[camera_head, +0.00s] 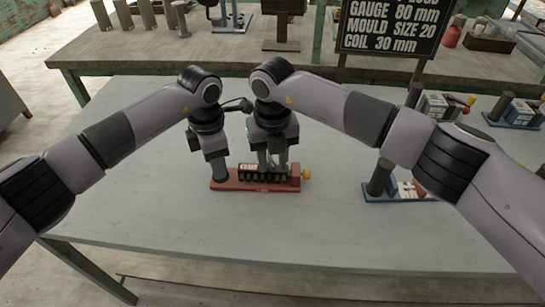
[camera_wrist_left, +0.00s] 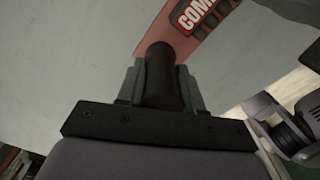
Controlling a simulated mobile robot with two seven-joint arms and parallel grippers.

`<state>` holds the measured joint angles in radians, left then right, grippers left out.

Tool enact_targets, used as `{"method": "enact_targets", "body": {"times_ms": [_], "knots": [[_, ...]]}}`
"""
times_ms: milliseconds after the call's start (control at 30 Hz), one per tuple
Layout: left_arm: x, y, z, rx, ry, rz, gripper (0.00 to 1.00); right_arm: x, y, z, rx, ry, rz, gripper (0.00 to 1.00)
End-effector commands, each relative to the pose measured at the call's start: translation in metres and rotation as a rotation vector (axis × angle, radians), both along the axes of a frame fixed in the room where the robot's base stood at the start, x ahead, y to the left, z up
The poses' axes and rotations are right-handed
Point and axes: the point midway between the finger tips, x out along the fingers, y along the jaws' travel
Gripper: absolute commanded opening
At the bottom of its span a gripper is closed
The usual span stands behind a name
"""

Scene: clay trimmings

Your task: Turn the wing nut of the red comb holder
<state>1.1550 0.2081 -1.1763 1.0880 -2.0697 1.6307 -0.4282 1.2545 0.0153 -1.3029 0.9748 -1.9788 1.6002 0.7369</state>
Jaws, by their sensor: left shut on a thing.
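The red comb holder (camera_head: 228,186) lies on the grey table, with a dark upright post at its left end, a row of dark slots with a label in the middle and a red block at its right end. A small yellow part (camera_head: 307,173) sticks out at the right end; I cannot make out its wings. My left gripper (camera_head: 218,164) is shut on the dark post (camera_wrist_left: 161,72), which shows between the fingers in the left wrist view. My right gripper (camera_head: 273,162) points down over the slotted middle of the holder, left of the yellow part; its opening is unclear.
More blue holders (camera_head: 516,110) stand at the back right, near a dark sign (camera_head: 390,27). The table's front part (camera_head: 250,235) is clear.

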Motion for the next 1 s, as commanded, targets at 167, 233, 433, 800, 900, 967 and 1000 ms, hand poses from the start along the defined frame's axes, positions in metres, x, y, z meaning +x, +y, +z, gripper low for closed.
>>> {"method": "enact_targets", "body": {"times_ms": [167, 233, 433, 800, 900, 967, 1000], "knots": [[0.0003, -0.0005, 0.0009, -0.002, -0.002, -0.001, 0.00, -0.0001, 0.0001, 0.0000, 0.000, 0.000, 0.000, 0.35], [0.0003, -0.0005, 0.0009, -0.002, -0.002, -0.001, 0.00, -0.0001, 0.0001, 0.0001, 0.000, 0.000, 0.000, 0.19], [0.0003, -0.0005, 0.0009, -0.002, -0.002, -0.001, 0.00, -0.0001, -0.0001, 0.0003, 0.000, 0.000, 0.000, 0.00], [0.0005, 0.0000, 0.0009, -0.001, -0.001, 0.000, 0.00, 0.0016, -0.0041, 0.0010, -0.002, -0.001, 0.239, 0.00], [0.0006, 0.0002, 0.0008, -0.001, -0.001, 0.001, 0.00, 0.0019, -0.0049, 0.0010, -0.002, 0.000, 0.325, 0.00], [0.0005, 0.0003, 0.0008, 0.000, -0.002, 0.001, 0.00, 0.0020, -0.0053, 0.0008, -0.002, 0.001, 0.364, 0.00], [0.0006, 0.0004, 0.0008, 0.000, -0.002, 0.001, 0.00, 0.0019, -0.0055, 0.0007, -0.002, 0.001, 0.384, 0.00]]}}
